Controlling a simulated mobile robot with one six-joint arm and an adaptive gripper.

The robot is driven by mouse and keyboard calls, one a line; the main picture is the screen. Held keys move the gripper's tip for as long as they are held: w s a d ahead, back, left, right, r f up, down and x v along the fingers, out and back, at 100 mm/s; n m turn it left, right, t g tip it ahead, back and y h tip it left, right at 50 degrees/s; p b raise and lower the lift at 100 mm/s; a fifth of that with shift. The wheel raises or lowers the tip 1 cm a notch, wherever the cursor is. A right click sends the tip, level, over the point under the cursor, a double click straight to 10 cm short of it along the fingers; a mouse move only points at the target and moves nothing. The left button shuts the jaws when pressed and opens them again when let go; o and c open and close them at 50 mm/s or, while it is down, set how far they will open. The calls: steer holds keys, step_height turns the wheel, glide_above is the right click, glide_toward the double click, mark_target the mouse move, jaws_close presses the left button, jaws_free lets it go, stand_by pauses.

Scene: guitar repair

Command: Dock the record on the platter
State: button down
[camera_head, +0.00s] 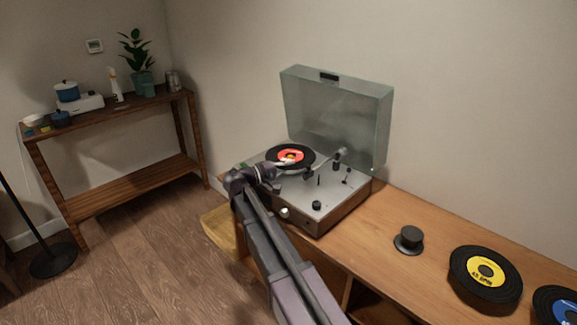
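A black record with a red-orange label (290,156) is over the platter area of the turntable (327,196). The platter is mostly hidden beneath it, and I cannot tell whether the record lies flat on it or is slightly above. My gripper (280,166) reaches in from the front left, with its fingers at the record's near side, close to the label. The fingers are small and dark here, so I cannot tell whether they are shut on the record. The tonearm (333,159) is to the right of the record. The clear lid (338,112) stands open behind.
On the wooden cabinet (389,216), right of the turntable, are a black knob-like piece (409,238), a yellow-label record (486,272) and a blue-label record (559,305). A wooden shelf (125,122) with a plant and pots stands at left.

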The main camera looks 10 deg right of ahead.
steer(key=shift+r+p, duration=0.5)
steer(key=shift+r, duration=0.1)
steer(key=shift+s+f+b, duration=0.15)
steer(key=shift+f+b, duration=0.7)
steer(key=shift+b, duration=0.05)
stand_by(1.3)
steer(key=shift+r+p, duration=0.85)
steer(key=shift+a+f+b, duration=0.1)
steer(key=shift+f+b, duration=0.7)
steer(key=shift+b, duration=0.05)
stand_by(1.6)
steer(key=c, duration=1.1)
jaws_free()
steer(key=shift+v, duration=5.5)
